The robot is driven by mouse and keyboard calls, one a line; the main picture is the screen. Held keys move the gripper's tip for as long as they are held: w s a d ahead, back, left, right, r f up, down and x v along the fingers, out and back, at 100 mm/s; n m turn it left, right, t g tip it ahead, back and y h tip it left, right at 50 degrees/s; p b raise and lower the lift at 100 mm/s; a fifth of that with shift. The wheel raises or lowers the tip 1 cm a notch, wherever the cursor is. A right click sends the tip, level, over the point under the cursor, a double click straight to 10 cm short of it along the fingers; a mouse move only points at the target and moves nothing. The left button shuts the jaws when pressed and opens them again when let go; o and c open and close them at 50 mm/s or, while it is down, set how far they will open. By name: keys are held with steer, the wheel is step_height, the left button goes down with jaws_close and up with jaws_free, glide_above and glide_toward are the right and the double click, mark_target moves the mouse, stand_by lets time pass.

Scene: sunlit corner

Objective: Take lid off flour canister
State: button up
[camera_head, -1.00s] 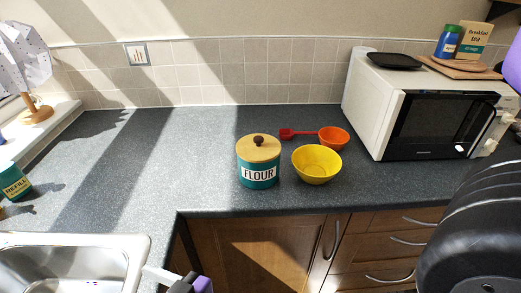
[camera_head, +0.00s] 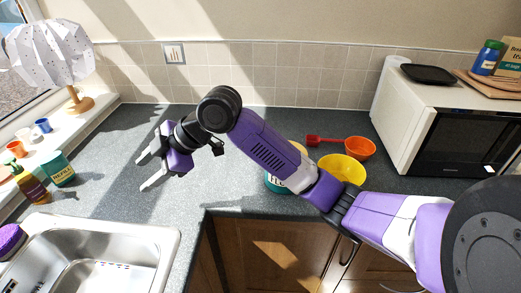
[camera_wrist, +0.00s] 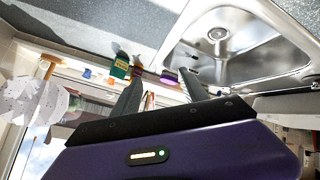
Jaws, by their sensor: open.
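The teal flour canister (camera_head: 270,182) stands on the dark counter, mostly hidden behind my arm in the head view. Only part of its teal side, a bit of the white label and a sliver of the wooden lid (camera_head: 299,147) show. The lid's knob is hidden. My gripper (camera_head: 141,174) is open and empty, above the counter to the left of the canister, with its fingers pointing left. In the wrist view the open fingers (camera_wrist: 162,78) point toward the sink side, and the canister is not seen there.
A yellow bowl (camera_head: 343,167), an orange bowl (camera_head: 360,148) and a red scoop (camera_head: 322,140) are right of the canister. The microwave (camera_head: 420,110) stands further right. The back counter is clear.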

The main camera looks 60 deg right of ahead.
steer(key=s+d+r+n+g+h+p, duration=0.1)
steer(key=s+d+r+g+h, duration=0.3)
steer(key=s+d, duration=0.8)
steer(key=s+d+f+g+h+p, duration=0.15)
steer(key=s+d+g, duration=0.35)
steer(key=s+d, duration=0.75)
steer(key=shift+h, duration=0.35)
steer(key=shift+w+d+f+p, duration=0.35)
steer(key=shift+d+f, duration=0.35)
steer(key=shift+f, duration=0.35)
steer(key=shift+w+d+f+p, duration=0.2)
steer(key=shift+d+f+p, duration=0.1)
steer(key=shift+d+f, duration=0.55)
steer(key=shift+w+d+f+p, duration=0.35)
steer(key=shift+d+f, duration=0.2)
steer(key=shift+f, duration=0.65)
jaws_close()
